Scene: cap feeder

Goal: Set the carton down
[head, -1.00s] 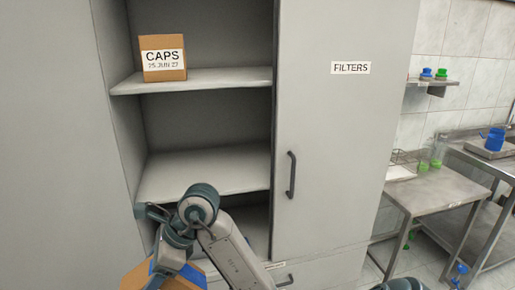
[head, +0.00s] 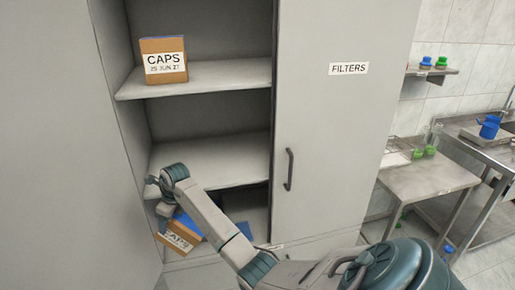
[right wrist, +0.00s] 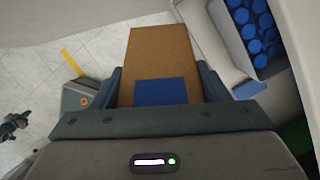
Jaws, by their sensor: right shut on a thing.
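A brown carton (head: 193,229) with a white CAPS label and a blue patch is in my right gripper (head: 170,212), low in front of the open cupboard. It is tilted, and my arm partly hides it. In the right wrist view the carton (right wrist: 163,50) stands between the two fingers, which are shut on it. Another CAPS carton (head: 165,76), its label dated 25 JUN 27, stands upright on the upper shelf (head: 225,76). My left gripper is not in view.
The middle shelf (head: 225,160) is bare. The FILTERS door (head: 325,130) is closed to the right. A container of blue caps (right wrist: 262,30) shows in the right wrist view. A steel table (head: 425,182) stands at the right.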

